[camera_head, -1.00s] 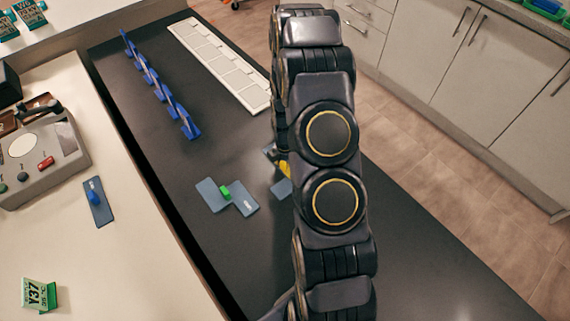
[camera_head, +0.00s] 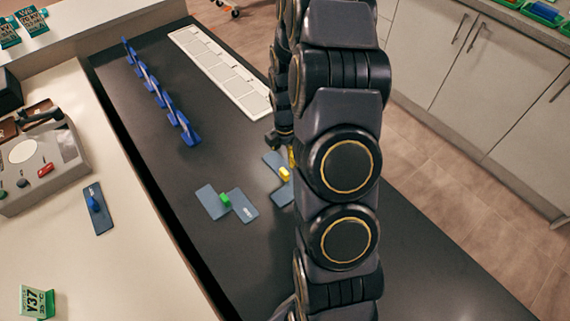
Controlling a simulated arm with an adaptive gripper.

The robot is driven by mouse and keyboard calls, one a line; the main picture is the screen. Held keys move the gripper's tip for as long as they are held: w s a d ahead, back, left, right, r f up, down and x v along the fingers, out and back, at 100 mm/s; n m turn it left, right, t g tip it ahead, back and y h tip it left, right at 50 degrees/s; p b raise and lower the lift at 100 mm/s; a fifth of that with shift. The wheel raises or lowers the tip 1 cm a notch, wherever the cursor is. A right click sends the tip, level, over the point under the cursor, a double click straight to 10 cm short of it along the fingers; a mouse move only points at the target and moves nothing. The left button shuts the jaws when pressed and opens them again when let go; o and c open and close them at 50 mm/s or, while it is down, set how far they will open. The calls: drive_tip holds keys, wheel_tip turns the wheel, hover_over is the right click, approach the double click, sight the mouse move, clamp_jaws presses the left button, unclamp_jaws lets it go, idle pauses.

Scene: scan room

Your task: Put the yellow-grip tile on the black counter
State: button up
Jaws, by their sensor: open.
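The yellow-grip tile (camera_head: 285,174) lies on the black counter (camera_head: 235,270), just left of my arm. Its blue-grey plate shows around the yellow grip, and its right part is hidden behind my arm. My gripper (camera_head: 284,144) is only partly in view just beyond the tile, mostly hidden by my arm links. It is open and looks apart from the yellow grip.
A green-grip tile (camera_head: 225,200) lies left of the yellow one. A blue rack (camera_head: 160,92) and a white slotted tray (camera_head: 220,70) stand farther back. A blue-grip tile (camera_head: 97,208) lies on the pale left worktop (camera_head: 130,270). The counter's near part is clear.

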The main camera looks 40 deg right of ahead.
sight(285, 170)
drive_tip(key=s+a+r+m, duration=0.4)
drive_tip(key=a+r, duration=0.2)
drive_tip(key=r, duration=0.2)
drive_tip(key=s+a+r+m, duration=0.4)
drive_tip(key=a+r+m, duration=0.15)
drive_tip(key=r, duration=0.25)
drive_tip(key=s+a+r+m, duration=0.2)
drive_tip(key=s+a+m, duration=0.1)
drive_tip(key=s, duration=0.3)
drive_tip(key=s+a+r+m+g, duration=0.1)
drive_tip(key=s+a+r+m, duration=0.2)
drive_tip(key=s+a+m, duration=0.1)
drive_tip(key=s+m, duration=0.1)
drive_tip(key=s, duration=0.1)
drive_tip(key=shift+s+r+m+g, duration=0.25)
drive_tip(key=shift+s+m+g, duration=0.05)
drive_tip(key=shift+s+m, duration=0.1)
